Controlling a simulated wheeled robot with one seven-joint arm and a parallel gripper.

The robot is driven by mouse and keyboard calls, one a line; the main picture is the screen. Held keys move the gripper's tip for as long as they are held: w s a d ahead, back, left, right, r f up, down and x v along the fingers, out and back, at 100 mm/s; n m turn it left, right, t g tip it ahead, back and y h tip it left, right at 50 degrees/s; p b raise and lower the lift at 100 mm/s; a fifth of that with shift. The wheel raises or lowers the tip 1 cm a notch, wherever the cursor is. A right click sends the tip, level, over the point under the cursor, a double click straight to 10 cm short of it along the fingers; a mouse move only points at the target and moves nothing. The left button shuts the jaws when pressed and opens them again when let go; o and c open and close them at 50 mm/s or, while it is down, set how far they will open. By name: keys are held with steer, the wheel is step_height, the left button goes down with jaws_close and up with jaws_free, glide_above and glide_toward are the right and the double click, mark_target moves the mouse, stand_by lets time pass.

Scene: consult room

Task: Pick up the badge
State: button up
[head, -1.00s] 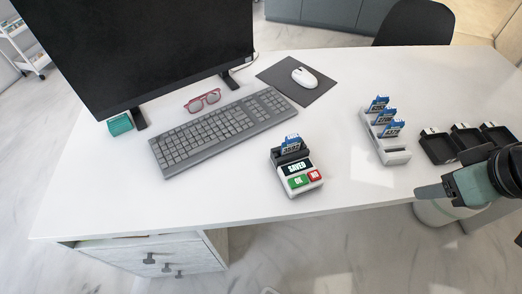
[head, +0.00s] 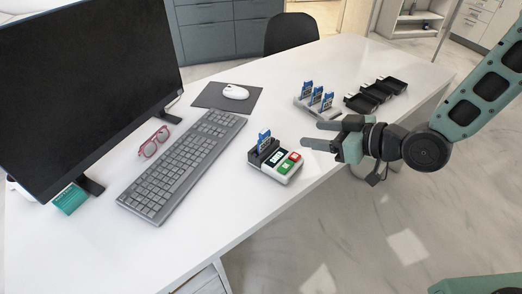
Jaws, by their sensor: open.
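A blue-and-white badge (head: 264,141) stands upright in the slot of a small reader (head: 286,172) with green and red buttons on the desk. Several similar blue badges (head: 316,96) stand in a light grey rack (head: 302,105) farther back. The pictures do not show which badge the task means. My gripper (head: 310,134) is open and empty, its two grey fingers pointing left. In the picture it lies right of the reader and its badge, and in front of the rack. Its height above the desk is hard to tell.
Black trays (head: 376,94) sit right of the rack. A keyboard (head: 185,165), red glasses (head: 154,141), a teal box (head: 70,199), a monitor (head: 85,85) and a mouse (head: 235,92) on a dark mat occupy the left and back. Desk (head: 235,217) is clear in front of the reader.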

mark_target(267, 132)
steer(key=b+x, duration=0.3)
steer(key=x, duration=0.8)
steer(key=shift+f+b, duration=0.1)
steer(key=shift+b, duration=0.25)
steer(key=a+f, duration=0.1)
steer(key=w+a+f, duration=0.1)
steer(key=a, duration=0.1)
steer(key=shift+w+a, duration=0.2)
steer(key=shift+w+a+f, duration=0.25)
steer(key=shift+w+a, duration=0.1)
steer(key=shift+a, duration=0.1)
steer(key=c, duration=0.7)
steer(key=shift+c, duration=0.2)
